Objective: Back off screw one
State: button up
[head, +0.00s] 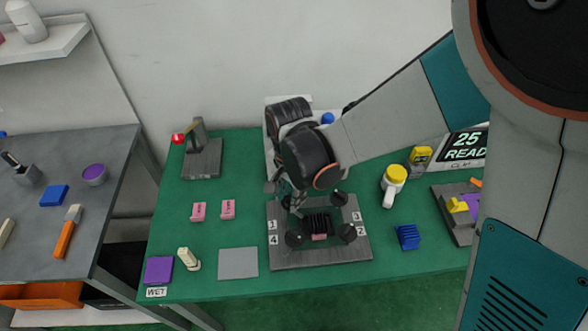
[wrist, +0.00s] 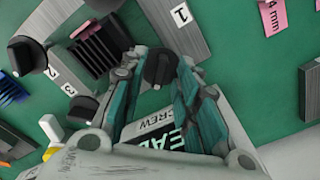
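A grey fixture plate (head: 330,258) carries black knob screws at corners labelled 1 to 4, around a black ribbed block with a pink piece (head: 319,237). My gripper (head: 290,197) points down over the back left corner, by label 1. In the wrist view, screw one (wrist: 160,67) is a black knob with a raised bar, between the two fingertips of my gripper (wrist: 161,62). The fingers stand apart, one on each side of it; whether they touch it is not clear. In the head view my gripper mostly hides this knob.
The other knobs stand close by: screw three (head: 339,198), screw two (head: 347,233) and screw four (head: 294,239). A white and yellow object (head: 394,180) and a blue block (head: 408,237) are to the right. Pink blocks (head: 228,208) and a grey pad (head: 238,262) lie left.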

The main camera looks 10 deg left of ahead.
grip_shut()
